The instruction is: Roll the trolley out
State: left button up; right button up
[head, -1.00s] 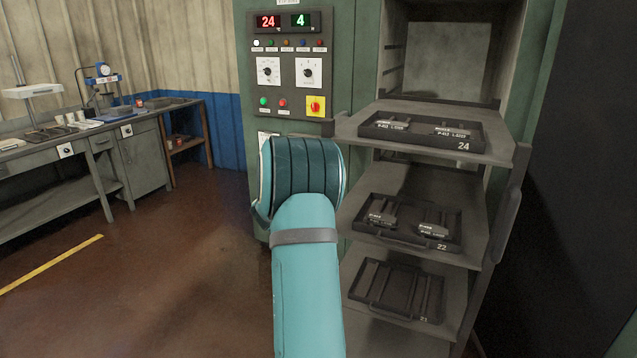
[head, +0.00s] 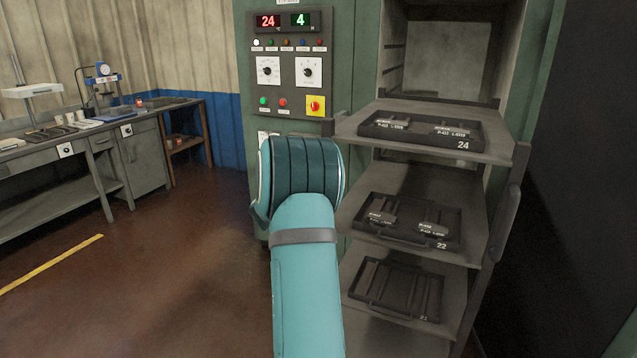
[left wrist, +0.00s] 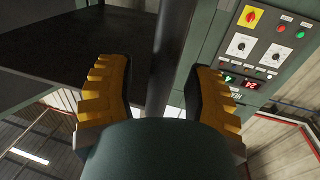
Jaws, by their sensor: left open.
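The trolley (head: 490,150) stands at the green oven cabinet, with dark trays on its shelves. The tray marked 24 (head: 380,135) holds two brake shoes, and the tray marked 22 (head: 400,236) below it also holds two. The tray marked 21 (head: 374,301) looks empty. My left arm reaches to the trolley's left side, and its wrist hides the gripper in the head view. In the left wrist view my left gripper (left wrist: 160,85) is open, with a dark upright bar (left wrist: 172,45) showing between its fingers. Whether they touch the bar cannot be told. My right gripper is not in view.
The oven cabinet's control panel (head: 290,75) is just behind my left wrist. The oven chamber (head: 445,60) is open behind the trolley. A grey workbench (head: 90,190) stands at the left. The brown floor between it and the trolley is clear.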

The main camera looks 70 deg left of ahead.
pick_arm(q)
jog(key=v, duration=1.1)
jog(key=shift+s+d, duration=0.3)
